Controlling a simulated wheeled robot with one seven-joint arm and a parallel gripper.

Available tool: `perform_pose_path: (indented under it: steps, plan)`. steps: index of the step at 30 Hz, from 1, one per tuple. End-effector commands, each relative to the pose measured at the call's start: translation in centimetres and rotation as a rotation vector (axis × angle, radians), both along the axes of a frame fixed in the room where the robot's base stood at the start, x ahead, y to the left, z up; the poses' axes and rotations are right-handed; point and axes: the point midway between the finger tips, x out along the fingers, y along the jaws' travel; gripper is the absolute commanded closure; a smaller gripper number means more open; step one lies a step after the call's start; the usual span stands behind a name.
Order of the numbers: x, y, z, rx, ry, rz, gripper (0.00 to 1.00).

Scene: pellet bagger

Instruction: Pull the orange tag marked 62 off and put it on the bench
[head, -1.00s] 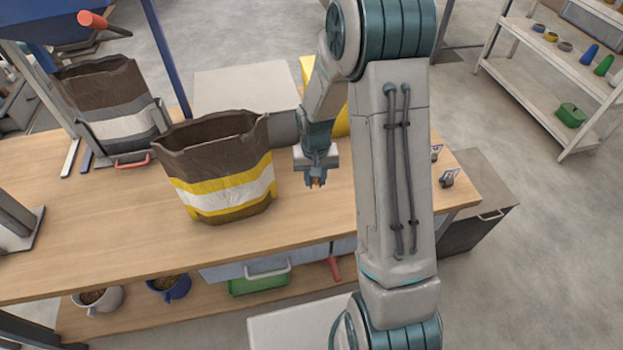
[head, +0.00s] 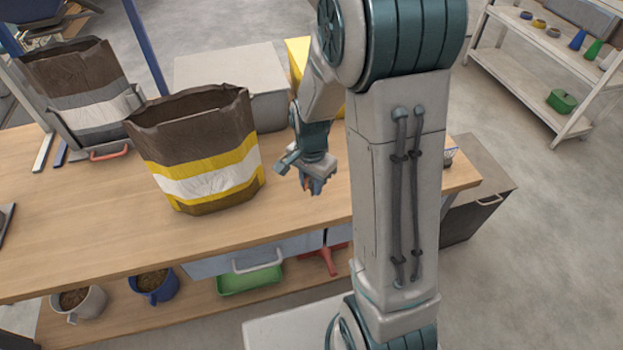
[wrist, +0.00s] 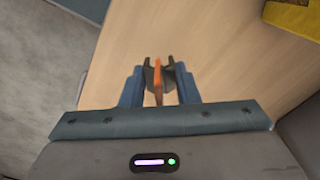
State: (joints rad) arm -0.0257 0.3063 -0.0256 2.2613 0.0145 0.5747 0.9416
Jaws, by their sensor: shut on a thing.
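My gripper (head: 316,187) is over the wooden bench (head: 100,215), to the right of the striped bag. In the wrist view my gripper (wrist: 158,76) is shut on a thin orange tag (wrist: 158,88), seen edge-on between the fingertips. No number can be read on it. The bench top (wrist: 190,25) lies below the fingers, and the gap between tag and wood is hard to judge. In the head view the tag is only a small orange patch at the fingertips.
A brown bag with yellow and white bands (head: 205,155) stands open close left of my gripper. A grey box (head: 235,75) and a yellow object (head: 298,50) are behind it. Another brown bag (head: 80,85) stands at the far left. Bare bench lies in front.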

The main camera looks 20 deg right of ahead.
Motion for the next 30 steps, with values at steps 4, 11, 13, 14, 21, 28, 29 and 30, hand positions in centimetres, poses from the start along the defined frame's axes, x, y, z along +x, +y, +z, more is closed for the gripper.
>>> perform_pose_path:
  steps: [4,11,13,14,21,28,29,30]
  plan:
    - [0.0,0.0,-2.0,0.0,0.0,0.001,0.99]
    - [0.0,0.0,-2.0,0.0,-0.001,0.002,0.99]
    - [0.0,0.0,-2.0,0.0,-0.001,0.002,0.99]
    - [0.0,0.0,-2.0,0.0,-0.001,0.002,0.99]
    - [0.0,0.0,-2.4,0.0,0.0,0.002,0.99]
    - [0.0,0.0,-2.8,0.001,-0.001,0.002,0.58]
    - [0.0,0.0,-2.8,0.001,-0.001,0.002,0.5]
    - [0.0,0.0,-2.8,0.001,-0.001,0.002,0.46]
